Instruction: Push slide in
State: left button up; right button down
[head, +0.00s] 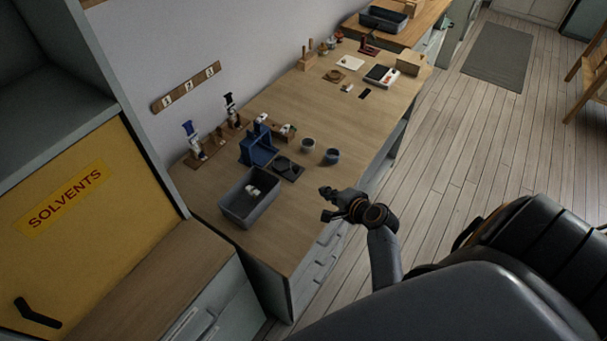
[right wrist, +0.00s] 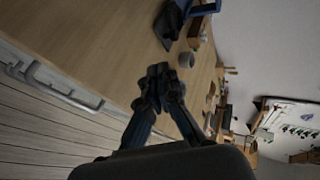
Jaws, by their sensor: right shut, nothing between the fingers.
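I cannot tell for certain which part is the slide. The wooden workbench (head: 345,130) has grey drawers (head: 321,246) in its front, and they look flush, though small. In the right wrist view a drawer front with a metal handle (right wrist: 62,88) shows at the left. My right gripper (head: 326,204) is shut and empty, by the front edge of the bench, right of the grey bin. Its fingers (right wrist: 162,78) also show close together in the right wrist view, touching nothing that I can see. My left gripper is not in view.
On the bench are a grey bin (head: 236,216) with a pale item inside, a blue stand (head: 257,146), a dark flat plate (head: 287,170) and two small cups (head: 308,144), (head: 331,156). A yellow solvents cabinet (head: 90,240) stands at left. The bench's front middle is clear.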

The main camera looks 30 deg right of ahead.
aim_at(276, 168)
jog(key=shift+w+d+f+m, duration=0.2)
jog(key=shift+w+f+m, duration=0.05)
jog(key=shift+m, duration=0.05)
jog(key=b+x, duration=0.7)
jog(key=x, duration=0.2)
jog(key=shift+w+f, duration=0.1)
jog(key=shift+f, duration=0.15)
jog(key=w+b, duration=0.1)
jog(key=w, duration=0.1)
jog(key=shift+w+r, duration=0.15)
jog(key=shift+w, duration=0.15)
jog(key=shift+w+b, duration=0.35)
jog(key=shift+w, duration=0.5)
jog(key=shift+r, duration=0.1)
jog(key=w+a, duration=0.1)
jog(key=w, duration=0.2)
jog(key=w+a+b, duration=0.1)
jog(key=w, duration=0.2)
jog(key=w+a+b, duration=0.1)
jog(key=w+a, duration=0.1)
jog(key=w, duration=0.2)
jog(key=shift+a, duration=0.15)
jog(key=shift+w+a, duration=0.1)
